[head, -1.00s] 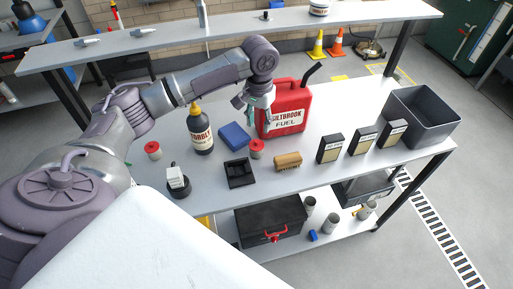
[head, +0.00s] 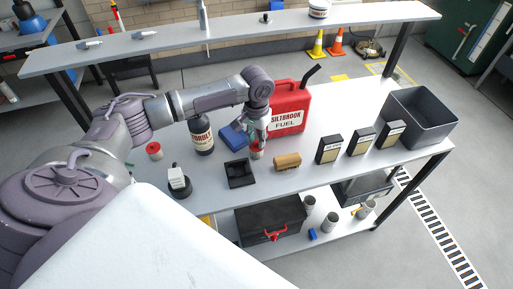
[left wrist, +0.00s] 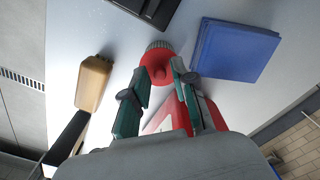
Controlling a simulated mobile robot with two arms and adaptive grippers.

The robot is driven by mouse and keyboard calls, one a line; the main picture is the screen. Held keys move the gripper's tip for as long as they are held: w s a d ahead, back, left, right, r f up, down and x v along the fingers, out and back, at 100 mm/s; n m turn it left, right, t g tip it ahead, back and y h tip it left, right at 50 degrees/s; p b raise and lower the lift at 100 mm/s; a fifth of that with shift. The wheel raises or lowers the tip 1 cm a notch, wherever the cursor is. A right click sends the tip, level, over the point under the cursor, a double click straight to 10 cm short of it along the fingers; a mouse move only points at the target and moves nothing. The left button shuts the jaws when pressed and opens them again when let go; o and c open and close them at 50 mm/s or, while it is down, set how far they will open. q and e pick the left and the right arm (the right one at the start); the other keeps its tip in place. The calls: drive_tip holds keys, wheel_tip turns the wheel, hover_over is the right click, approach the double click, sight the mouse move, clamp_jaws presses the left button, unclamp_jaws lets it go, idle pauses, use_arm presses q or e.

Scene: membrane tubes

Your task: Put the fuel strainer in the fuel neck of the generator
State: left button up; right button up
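A small red-topped cylinder with a pale lower part (head: 258,153) stands on the workbench, in front of the red fuel can. In the left wrist view its red top with a grey ribbed rim (left wrist: 157,64) lies between and just beyond my left fingertips. I cannot tell whether it is the fuel strainer. My left gripper (head: 261,139) is over it, pointing down; in the left wrist view its teal fingers (left wrist: 162,76) are apart, and contact is unclear. A similar red-topped cylinder (head: 154,151) stands at the left. I see no clear generator or fuel neck. My right gripper is not in view.
Close around the gripper are the red fuel can (head: 288,112), a blue box (head: 233,136), a black tray (head: 240,174) and a tan brush-like block (head: 287,162). Black-and-tan boxes (head: 329,149) and a grey bin (head: 425,126) stand to the right. A dark bottle (head: 202,137) stands left.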

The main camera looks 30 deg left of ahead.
use_arm(q)
clamp_jaws()
drive_tip(key=shift+r, duration=0.1)
